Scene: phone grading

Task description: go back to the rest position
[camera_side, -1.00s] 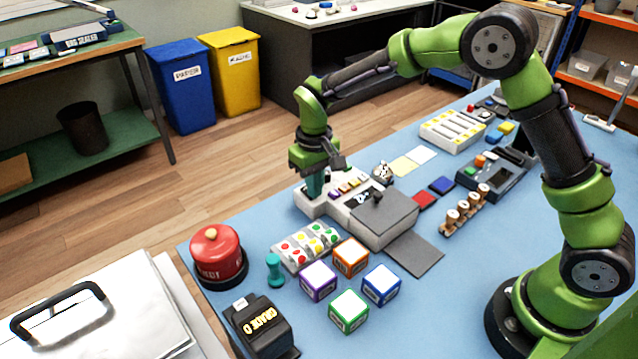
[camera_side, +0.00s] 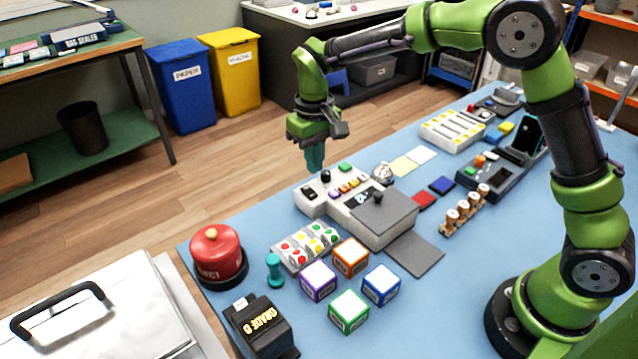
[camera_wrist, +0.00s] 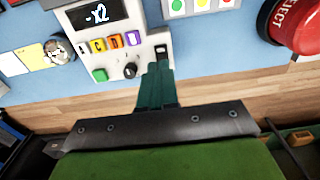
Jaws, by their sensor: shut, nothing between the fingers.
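My gripper (camera_side: 315,160) hangs above the far end of the grey-white console (camera_side: 312,207), apart from it. Its teal fingers are together with nothing between them. The console carries a green button, a black knob, a row of coloured buttons and a small display (camera_wrist: 97,14). In the wrist view the shut fingers (camera_wrist: 156,80) point at the console's edge, beside the black knob (camera_wrist: 130,71) and the green button (camera_wrist: 99,75).
A red REJECT button (camera_side: 217,256), a grade stamp (camera_side: 262,325) and several coloured cubes (camera_side: 349,310) stand on the blue table's near part. A dark phone-like screen (camera_side: 527,133) stands in a tester at the right. The air around my gripper is free.

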